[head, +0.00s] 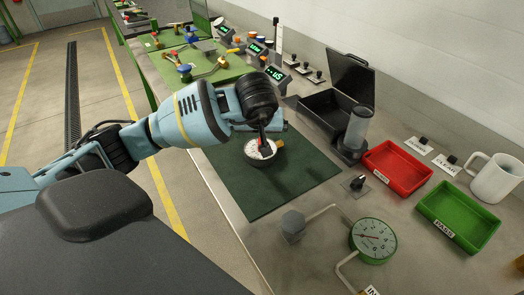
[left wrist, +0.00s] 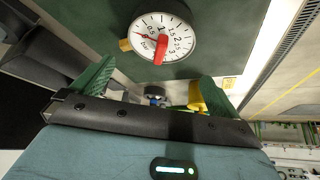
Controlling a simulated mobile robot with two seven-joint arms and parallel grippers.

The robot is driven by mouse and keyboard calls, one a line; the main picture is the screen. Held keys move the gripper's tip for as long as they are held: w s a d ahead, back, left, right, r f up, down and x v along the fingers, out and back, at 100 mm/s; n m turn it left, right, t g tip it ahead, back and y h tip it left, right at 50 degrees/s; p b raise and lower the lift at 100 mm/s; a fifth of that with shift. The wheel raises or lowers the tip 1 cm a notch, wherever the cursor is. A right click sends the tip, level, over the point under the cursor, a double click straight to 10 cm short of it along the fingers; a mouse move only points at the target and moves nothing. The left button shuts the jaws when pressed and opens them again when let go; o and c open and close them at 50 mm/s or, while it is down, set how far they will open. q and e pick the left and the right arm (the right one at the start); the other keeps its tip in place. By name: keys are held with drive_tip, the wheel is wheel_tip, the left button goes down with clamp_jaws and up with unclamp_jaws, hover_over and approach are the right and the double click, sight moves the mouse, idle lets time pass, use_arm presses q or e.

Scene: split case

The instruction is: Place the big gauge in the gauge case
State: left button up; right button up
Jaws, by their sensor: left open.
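The big gauge has a white dial, a dark round body, a red part across its face and a brass stem. It lies face up on the green mat in the head view (head: 256,159), and its dial shows in the left wrist view (left wrist: 172,32). My left gripper (left wrist: 158,72) is open and empty, its green fingers apart. The gauge is beyond the fingertips, not between them. In the head view my left wrist hangs over the mat and hides part of the gauge. The black gauge case (head: 350,76) stands open behind the mat, lid raised. My right gripper is not in view.
A red tray (head: 397,168), a green tray (head: 458,215) and a white mug (head: 495,178) are to the right. A green-rimmed gauge on pipes (head: 373,240) is in front. The mat (head: 262,205) is otherwise bare.

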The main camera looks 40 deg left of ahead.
sight(252, 155)
use_arm(q)
drive_tip(key=shift+w+a+f, duration=0.1)
drive_tip(key=shift+w+f, duration=0.05)
drive_tip(key=shift+f, duration=0.05)
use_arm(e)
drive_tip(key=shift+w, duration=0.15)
use_arm(q)
drive_tip(key=x, duration=0.4)
drive_tip(key=shift+d+f, duration=0.2)
drive_tip(key=shift+d, duration=0.05)
drive_tip(key=shift+w+a+f, duration=0.1)
drive_tip(key=shift+a+f, duration=0.05)
drive_tip(key=shift+f, duration=0.15)
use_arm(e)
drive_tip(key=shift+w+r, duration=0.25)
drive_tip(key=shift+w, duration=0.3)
use_arm(q)
drive_tip(key=c, duration=1.1)
drive_tip(key=shift+c, duration=0.2)
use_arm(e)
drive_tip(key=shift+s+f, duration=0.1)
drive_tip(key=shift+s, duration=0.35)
use_arm(q)
drive_tip(key=shift+r, duration=0.1)
